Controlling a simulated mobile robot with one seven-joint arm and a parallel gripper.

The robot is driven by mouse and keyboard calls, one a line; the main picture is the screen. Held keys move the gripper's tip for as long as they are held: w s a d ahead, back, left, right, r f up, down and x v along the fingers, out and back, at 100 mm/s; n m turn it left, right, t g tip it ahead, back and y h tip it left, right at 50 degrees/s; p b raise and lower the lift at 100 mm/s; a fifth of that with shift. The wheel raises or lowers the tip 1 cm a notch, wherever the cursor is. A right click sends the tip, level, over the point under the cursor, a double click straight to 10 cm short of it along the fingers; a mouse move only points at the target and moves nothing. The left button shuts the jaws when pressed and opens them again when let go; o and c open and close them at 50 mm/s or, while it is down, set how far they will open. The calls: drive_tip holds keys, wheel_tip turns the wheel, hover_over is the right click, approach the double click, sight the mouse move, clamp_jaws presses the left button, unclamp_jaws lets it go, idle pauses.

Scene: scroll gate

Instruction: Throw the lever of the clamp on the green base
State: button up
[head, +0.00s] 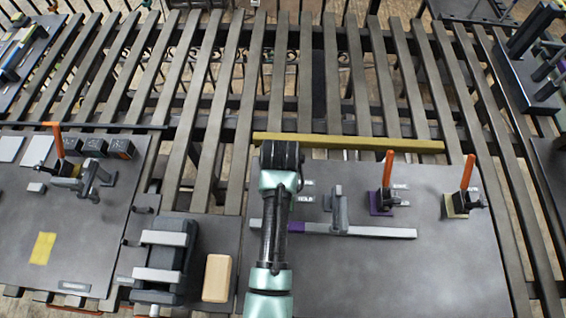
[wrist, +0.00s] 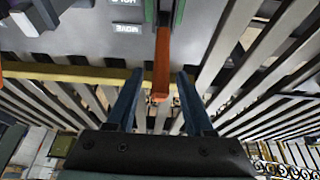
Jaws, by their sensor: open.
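In the wrist view an orange lever (wrist: 162,62) reaches in from the top, and its end shows between my two fingers. A strip of green base (wrist: 179,14) shows beside it at the top edge. My gripper (wrist: 157,80) is open, one finger on each side of the lever with gaps visible. Whether the lever lies at fingertip depth I cannot tell. In the head view my gripper (head: 281,155) is at the back edge of the right-hand panel, and my arm hides the green base and its lever.
Clamps with upright orange levers stand to the right, on a purple base (head: 381,204) and a yellowish base (head: 455,207). A grey bar on a post (head: 340,210) stands between. A yellow rail (head: 350,142) runs along the panel's back edge. Beyond are open slats.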

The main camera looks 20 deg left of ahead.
drive_tip(key=shift+w+a+f, duration=0.1)
drive_tip(key=shift+w+f, duration=0.15)
drive_tip(key=shift+f, duration=0.45)
clamp_jaws()
idle(1.1)
